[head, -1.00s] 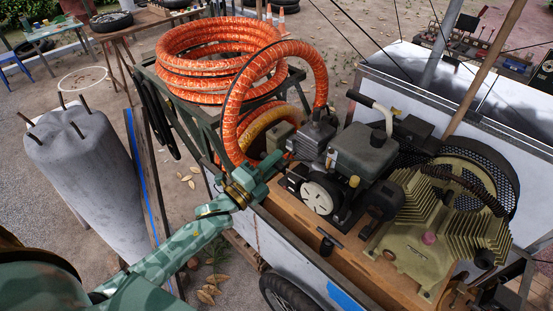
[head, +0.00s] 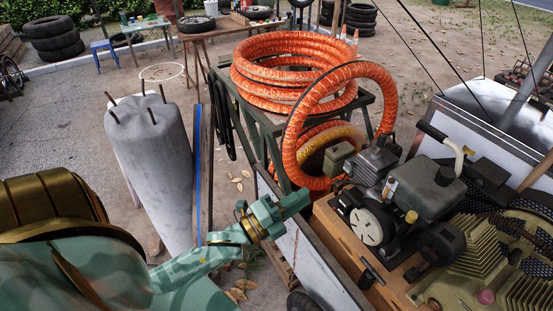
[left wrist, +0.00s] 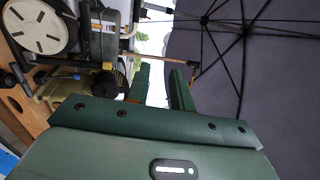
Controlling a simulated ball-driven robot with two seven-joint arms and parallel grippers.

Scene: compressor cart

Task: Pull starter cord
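The small engine (head: 425,185) sits on the cart's wooden deck, with its round white starter cover (head: 366,227) facing my left arm. The cover also shows at the upper left of the left wrist view (left wrist: 33,22). A black T-shaped handle (head: 371,273) stands by the deck's front edge, below the cover; I cannot tell whether a cord joins it to the engine. My left gripper (head: 298,201) is left of the cover, near the cart's edge and apart from the engine. In the left wrist view its two fingers (left wrist: 161,78) are apart with nothing between them. My right gripper is not in view.
An orange hose coil (head: 290,75) lies on a rack behind my left gripper, and a hose loop (head: 290,135) hangs close to it. A finned compressor (head: 480,262) is right of the engine. A grey concrete cylinder (head: 155,170) with rods stands left.

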